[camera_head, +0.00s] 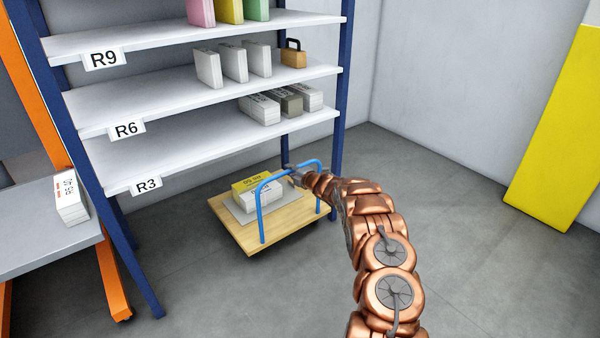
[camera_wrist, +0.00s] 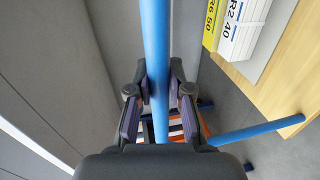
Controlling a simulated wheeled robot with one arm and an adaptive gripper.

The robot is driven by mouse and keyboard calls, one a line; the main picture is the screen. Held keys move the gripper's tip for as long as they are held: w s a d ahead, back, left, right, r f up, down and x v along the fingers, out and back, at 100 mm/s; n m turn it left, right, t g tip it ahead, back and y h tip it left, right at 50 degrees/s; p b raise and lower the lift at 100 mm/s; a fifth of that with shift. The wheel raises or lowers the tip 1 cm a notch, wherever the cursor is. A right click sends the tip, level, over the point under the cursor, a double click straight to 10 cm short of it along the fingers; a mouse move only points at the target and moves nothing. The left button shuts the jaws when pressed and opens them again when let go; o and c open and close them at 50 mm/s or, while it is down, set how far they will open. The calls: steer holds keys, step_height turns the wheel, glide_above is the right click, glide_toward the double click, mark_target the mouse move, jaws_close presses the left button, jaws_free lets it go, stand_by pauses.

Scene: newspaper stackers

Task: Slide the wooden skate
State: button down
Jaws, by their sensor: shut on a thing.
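The wooden skate (camera_head: 278,234) is a low light-wood platform with a blue tube handle (camera_head: 262,215). It stands on the grey floor below the lowest shelf, partly under it. A grey sheet (camera_head: 232,209) lies on it, with a yellow bundle (camera_head: 250,183) and a white bundle (camera_head: 259,198) on top. My gripper (camera_head: 291,172) is at the top bar of the handle. In the wrist view my gripper (camera_wrist: 158,100) has its fingers on both sides of the blue bar (camera_wrist: 155,40), shut on it. The wooden deck (camera_wrist: 290,80) shows at the right there.
A shelf rack with blue posts (camera_head: 337,150) and boards marked R9, R6 and R3 (camera_head: 146,186) holds several bundles. A grey table (camera_head: 40,235) with an orange leg (camera_head: 112,270) stands at the left.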

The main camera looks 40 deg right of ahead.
steer(key=shift+w+a, duration=0.1)
steer(key=shift+w, duration=0.85)
steer(key=c, duration=1.3)
jaws_free()
steer(key=shift+w+a, duration=0.1)
steer(key=shift+w, duration=0.05)
steer(key=shift+o, duration=1.2)
steer(key=s+r, duration=0.2)
steer(key=s, duration=1)
steer(key=shift+d+r, duration=0.2)
steer(key=shift+d, duration=0.2)
